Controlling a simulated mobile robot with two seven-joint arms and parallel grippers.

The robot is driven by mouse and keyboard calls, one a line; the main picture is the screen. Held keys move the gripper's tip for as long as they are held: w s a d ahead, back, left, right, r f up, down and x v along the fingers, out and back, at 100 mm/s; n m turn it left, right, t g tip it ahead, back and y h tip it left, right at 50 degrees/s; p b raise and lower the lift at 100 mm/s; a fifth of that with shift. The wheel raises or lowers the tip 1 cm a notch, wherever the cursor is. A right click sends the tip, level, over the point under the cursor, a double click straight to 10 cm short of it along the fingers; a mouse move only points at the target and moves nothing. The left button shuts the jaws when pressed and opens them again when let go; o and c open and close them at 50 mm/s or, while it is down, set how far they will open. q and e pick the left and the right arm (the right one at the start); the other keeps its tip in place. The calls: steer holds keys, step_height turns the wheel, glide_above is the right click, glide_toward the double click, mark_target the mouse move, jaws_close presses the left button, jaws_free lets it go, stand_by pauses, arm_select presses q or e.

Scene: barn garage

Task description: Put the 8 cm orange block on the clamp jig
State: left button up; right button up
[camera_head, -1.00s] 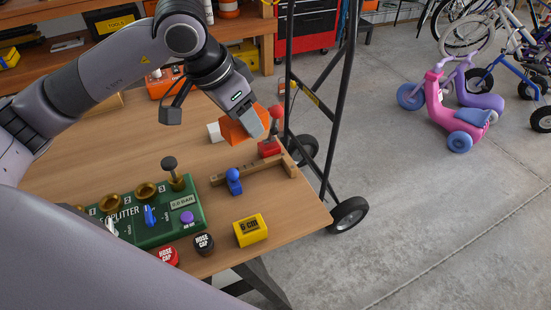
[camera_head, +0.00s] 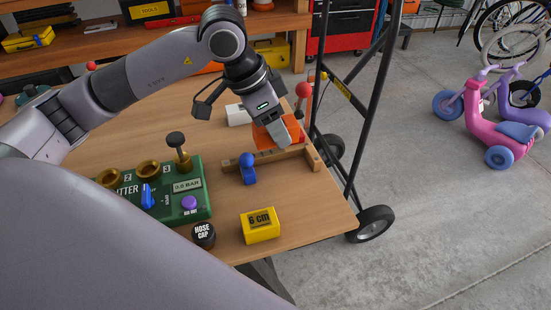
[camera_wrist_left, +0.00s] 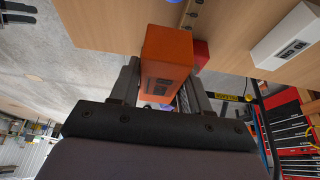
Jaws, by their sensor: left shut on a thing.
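The orange block (camera_head: 268,137) is in my left gripper (camera_head: 285,134), partly hidden by the fingers. In the left wrist view the orange block (camera_wrist_left: 166,50) sits between the two fingers of the left gripper (camera_wrist_left: 160,85), its dark label towards the camera. The clamp jig appears as a wooden rail (camera_head: 270,158) with a blue knob (camera_head: 248,170) in front and a red-handled clamp (camera_head: 303,91) behind. The block is just behind the rail in the head view; I cannot tell whether it touches the jig.
A yellow 6 cm block (camera_head: 260,226) and a black hose cap (camera_head: 203,235) stand near the front edge. A green splitter box (camera_head: 165,200) is at left. A white block (camera_head: 238,115) lies behind. A black hand truck (camera_head: 352,95) stands beyond the right edge.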

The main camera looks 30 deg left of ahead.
arm_select(q)
steer(key=shift+f, duration=0.75)
step_height(320, 180, down, 4)
steer(key=b, duration=0.2)
steer(key=shift+f+b, duration=0.1)
steer(key=shift+b, duration=0.25)
steer(key=shift+f+b, duration=0.6)
steer(key=shift+b, duration=0.2)
steer(key=o, duration=1.2)
steer(key=shift+s, duration=0.1)
steer(key=shift+c, duration=0.2)
